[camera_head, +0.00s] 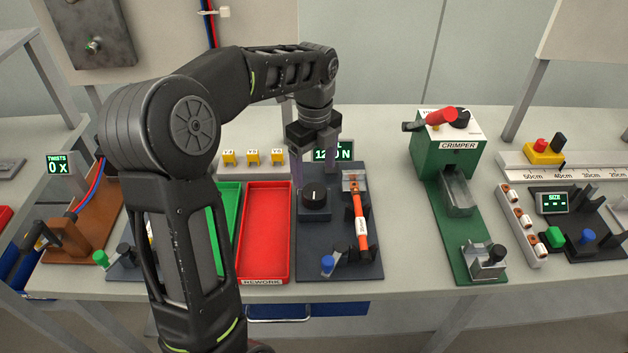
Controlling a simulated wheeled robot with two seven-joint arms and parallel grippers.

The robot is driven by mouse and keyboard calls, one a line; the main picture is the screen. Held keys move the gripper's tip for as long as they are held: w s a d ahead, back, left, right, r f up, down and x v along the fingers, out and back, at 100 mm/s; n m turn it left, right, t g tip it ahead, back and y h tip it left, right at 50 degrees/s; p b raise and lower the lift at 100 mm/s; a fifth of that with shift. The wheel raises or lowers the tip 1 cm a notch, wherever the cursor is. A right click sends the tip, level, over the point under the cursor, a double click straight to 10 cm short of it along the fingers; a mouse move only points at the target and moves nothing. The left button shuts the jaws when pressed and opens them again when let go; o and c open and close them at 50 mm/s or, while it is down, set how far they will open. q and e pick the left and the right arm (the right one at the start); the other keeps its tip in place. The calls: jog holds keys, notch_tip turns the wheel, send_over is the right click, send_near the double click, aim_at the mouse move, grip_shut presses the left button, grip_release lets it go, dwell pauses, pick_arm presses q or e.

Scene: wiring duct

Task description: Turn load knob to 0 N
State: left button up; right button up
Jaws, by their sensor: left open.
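The load knob (315,194) is a black round knob with a white pointer mark, on a dark block of the pull-test station (340,264). The mark points roughly away from me. A display (331,154) behind it reads about 120 N in green, partly hidden by my gripper. My left gripper (314,172) hangs straight down just above the knob, its fingers open on both sides. Whether the fingers touch the knob I cannot tell. My right gripper is not in view.
The red rework tray (265,279) is on the left. The green crimper (447,155) stands right, with bare table between.

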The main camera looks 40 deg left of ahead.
aim_at(314, 190)
pick_arm(q)
jog(key=shift+s+d, duration=0.1)
jog(key=shift+f+p, duration=0.5)
jog(key=shift+f, duration=3.4)
jog(key=shift+c, duration=0.6)
jog(key=c, duration=1.3)
